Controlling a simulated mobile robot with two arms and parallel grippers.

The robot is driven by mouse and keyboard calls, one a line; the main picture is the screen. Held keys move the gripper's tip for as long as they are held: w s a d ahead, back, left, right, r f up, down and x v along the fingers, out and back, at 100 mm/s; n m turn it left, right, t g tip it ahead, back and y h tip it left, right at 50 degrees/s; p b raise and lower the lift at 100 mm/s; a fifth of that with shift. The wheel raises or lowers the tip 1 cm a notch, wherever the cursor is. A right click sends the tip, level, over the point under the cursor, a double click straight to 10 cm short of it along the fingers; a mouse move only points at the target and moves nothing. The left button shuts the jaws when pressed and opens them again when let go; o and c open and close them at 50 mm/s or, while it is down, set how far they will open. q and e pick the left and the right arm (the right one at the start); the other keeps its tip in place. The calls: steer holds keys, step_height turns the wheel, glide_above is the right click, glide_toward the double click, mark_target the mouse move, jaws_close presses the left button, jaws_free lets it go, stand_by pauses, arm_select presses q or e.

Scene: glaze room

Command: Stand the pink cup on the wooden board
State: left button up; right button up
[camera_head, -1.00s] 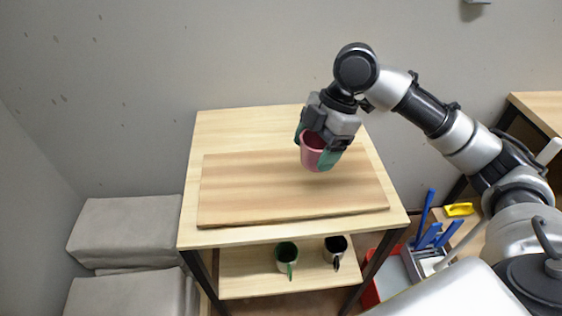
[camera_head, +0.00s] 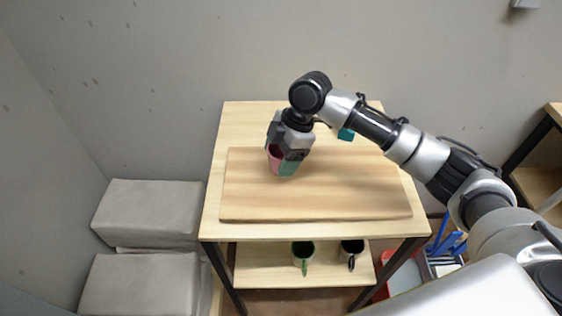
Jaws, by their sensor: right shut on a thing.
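The pink cup (camera_head: 273,159) is held upright, or nearly so, over the left part of the wooden board (camera_head: 330,196). My right gripper (camera_head: 283,163) is shut on the cup, with a teal fingertip in front of it hiding much of its side. I cannot tell whether the cup's base touches the board. The board lies flat on the light wooden table (camera_head: 240,120). My left gripper is out of view.
A teal object (camera_head: 346,134) sits behind the board, partly hidden by my right arm. Grey blocks (camera_head: 150,212) stand at left. The board's right half is clear.

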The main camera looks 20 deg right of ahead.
steer(key=shift+f, duration=1.55)
steer(key=o, duration=1)
steer(key=shift+f, duration=0.1)
steer(key=b+v, duration=0.1)
steer(key=v, duration=1.1)
steer(key=shift+w, duration=0.1)
